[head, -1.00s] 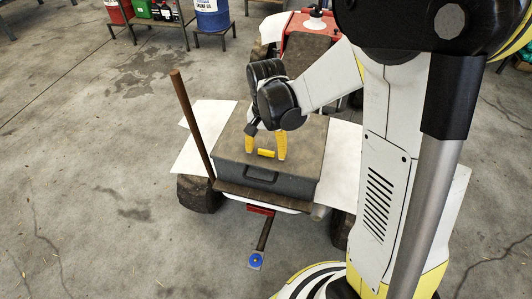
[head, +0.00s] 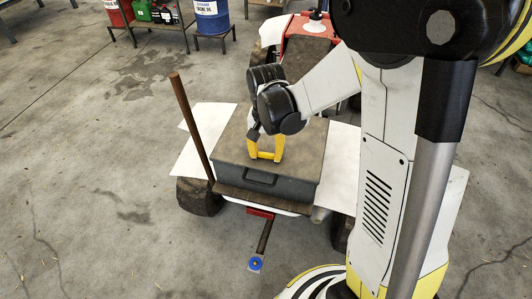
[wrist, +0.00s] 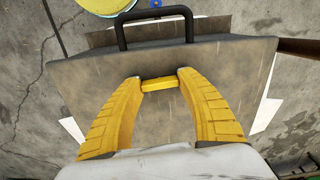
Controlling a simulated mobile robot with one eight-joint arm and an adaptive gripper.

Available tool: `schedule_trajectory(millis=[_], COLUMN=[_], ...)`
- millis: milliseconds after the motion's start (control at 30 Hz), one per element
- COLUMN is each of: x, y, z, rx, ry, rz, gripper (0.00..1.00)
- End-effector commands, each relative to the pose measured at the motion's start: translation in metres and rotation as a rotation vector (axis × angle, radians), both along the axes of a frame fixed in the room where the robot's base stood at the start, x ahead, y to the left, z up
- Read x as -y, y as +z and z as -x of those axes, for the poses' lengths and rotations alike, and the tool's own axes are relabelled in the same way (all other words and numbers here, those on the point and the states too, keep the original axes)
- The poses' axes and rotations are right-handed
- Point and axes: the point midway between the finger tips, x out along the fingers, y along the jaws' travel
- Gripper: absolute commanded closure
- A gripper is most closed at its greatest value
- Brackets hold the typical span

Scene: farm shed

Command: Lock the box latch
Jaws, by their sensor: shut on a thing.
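A grey box (head: 296,188) with a dusty brown lid sits closed on the rear platform of a vehicle. A black handle (head: 261,178) is on its front face; the handle (wrist: 122,30) also shows at the top of the wrist view. A small yellow latch (wrist: 158,84) lies at the lid's front edge, behind the handle. My gripper (head: 266,156) points down at the front of the lid. Its yellow fingers are shut on the latch, one tip at each end of it. The similar yellow colours blur the exact contact in the head view.
A brown post (head: 190,125) rises at the box's left corner. White fenders (head: 205,150) flank the box. A blue drum (head: 212,17) and several cans stand on low stands at the back left. The concrete floor at left is mostly clear.

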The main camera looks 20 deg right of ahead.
Motion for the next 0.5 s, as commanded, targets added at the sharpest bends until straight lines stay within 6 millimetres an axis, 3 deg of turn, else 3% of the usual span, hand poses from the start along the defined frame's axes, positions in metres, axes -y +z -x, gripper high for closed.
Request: schedule_trajectory(millis=[500], x=[-0.0001], y=[-0.0005], z=[0.0001], rx=[0.000], ry=[0.436], rz=[0.000], gripper=[0.85])
